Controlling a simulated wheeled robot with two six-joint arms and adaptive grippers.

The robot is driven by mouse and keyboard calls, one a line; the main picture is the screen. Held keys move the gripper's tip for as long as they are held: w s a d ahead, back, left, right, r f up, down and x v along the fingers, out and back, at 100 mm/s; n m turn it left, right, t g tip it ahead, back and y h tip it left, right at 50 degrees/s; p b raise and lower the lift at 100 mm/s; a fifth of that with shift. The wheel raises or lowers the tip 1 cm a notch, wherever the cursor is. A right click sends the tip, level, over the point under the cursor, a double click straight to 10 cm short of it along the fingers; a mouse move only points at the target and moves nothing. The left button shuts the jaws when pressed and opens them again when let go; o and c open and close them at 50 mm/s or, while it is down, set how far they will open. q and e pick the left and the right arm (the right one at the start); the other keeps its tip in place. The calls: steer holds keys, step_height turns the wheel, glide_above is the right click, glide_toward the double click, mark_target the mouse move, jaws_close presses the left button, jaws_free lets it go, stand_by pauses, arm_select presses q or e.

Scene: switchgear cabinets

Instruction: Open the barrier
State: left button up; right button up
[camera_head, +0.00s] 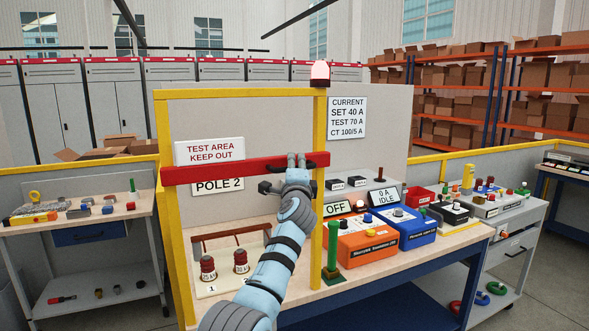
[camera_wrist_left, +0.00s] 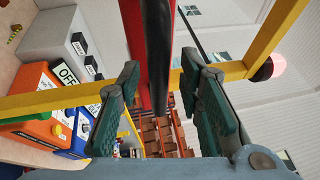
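The barrier is a red bar (camera_head: 220,171) lying level across a yellow frame (camera_head: 165,120). A black handle (camera_head: 268,188) sits on the bar's right half. My left gripper (camera_head: 296,160) is at the bar beside the handle, its arm coming up from below. In the left wrist view, the black handle (camera_wrist_left: 157,45) runs between my two separated green-padded fingers (camera_wrist_left: 163,105), with visible gaps on both sides. The red bar (camera_wrist_left: 172,15) is just behind it. My left gripper is open. My right gripper is not in view.
Behind the bar is a bench (camera_head: 335,295) with a grey panel, an orange box (camera_head: 370,245) and a blue box (camera_head: 412,232). A red lamp (camera_head: 320,73) tops the right post. A side table (camera_head: 75,222) stands left and a grey cart (camera_head: 520,235) right.

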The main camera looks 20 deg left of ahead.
arm_select(q)
steer(key=v, duration=1.2)
